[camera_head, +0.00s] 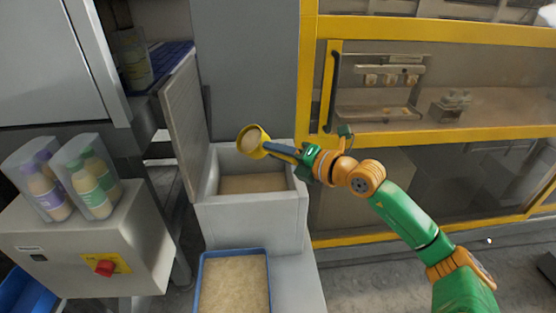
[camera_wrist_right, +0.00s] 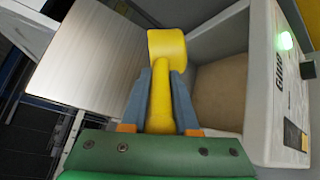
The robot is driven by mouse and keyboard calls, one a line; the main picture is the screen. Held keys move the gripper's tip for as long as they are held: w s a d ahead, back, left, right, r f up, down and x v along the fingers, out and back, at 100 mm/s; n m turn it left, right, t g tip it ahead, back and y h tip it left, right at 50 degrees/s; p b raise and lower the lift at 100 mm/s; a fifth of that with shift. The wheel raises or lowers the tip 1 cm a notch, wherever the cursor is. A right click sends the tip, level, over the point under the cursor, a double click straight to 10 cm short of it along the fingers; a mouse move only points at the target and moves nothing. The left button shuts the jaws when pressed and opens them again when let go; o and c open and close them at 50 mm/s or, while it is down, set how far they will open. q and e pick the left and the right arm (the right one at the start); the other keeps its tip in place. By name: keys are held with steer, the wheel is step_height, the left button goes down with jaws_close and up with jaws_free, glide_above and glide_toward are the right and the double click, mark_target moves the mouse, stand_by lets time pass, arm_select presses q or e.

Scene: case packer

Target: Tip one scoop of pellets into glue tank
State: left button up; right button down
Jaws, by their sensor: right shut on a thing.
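The yellow scoop (camera_head: 243,149) holds tan pellets (camera_head: 252,140) in its bowl. My right gripper (camera_head: 271,149) is shut on the scoop's handle; the wrist view also shows the yellow scoop (camera_wrist_right: 166,48) between the two blue-grey fingers (camera_wrist_right: 159,90). The grey glue tank (camera_head: 250,224) stands with its lid (camera_head: 185,120) raised at the left. Tan material (camera_head: 252,183) shows inside. The scoop appears above the tank's back edge; its exact height is unclear. A blue-rimmed tray (camera_head: 202,271) of pellets is in front of the tank. My left gripper is out of view.
A machine with a yellow frame (camera_head: 309,75) and clear panels stands behind and right of the tank. At left, a control box (camera_head: 75,260) with a red knob (camera_head: 105,268) carries bottles in clear packs (camera_head: 90,178). The wrist view shows a green light (camera_wrist_right: 285,41) on the tank's side.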

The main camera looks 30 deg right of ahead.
steer(key=shift+a+f+n+b, duration=0.1)
steer(key=shift+f+n+b, duration=0.35)
steer(key=shift+n, duration=0.45)
steer(key=shift+a+f+n+h, duration=0.15)
steer(key=shift+n+h, duration=0.15)
steer(key=shift+n, duration=0.8)
steer(key=n+b, duration=0.2)
steer(key=b, duration=0.1)
steer(key=f+n+b, duration=0.1)
steer(key=n+b, duration=0.2)
steer(key=shift+s+f+n+h, duration=0.1)
steer(key=shift+n+h, duration=0.2)
steer(key=shift+n+t+b, duration=0.3)
steer(key=shift+n+b, duration=0.1)
steer(key=shift+n, duration=0.4)
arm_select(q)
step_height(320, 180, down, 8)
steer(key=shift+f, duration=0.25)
arm_select(e)
steer(key=shift+r, duration=0.2)
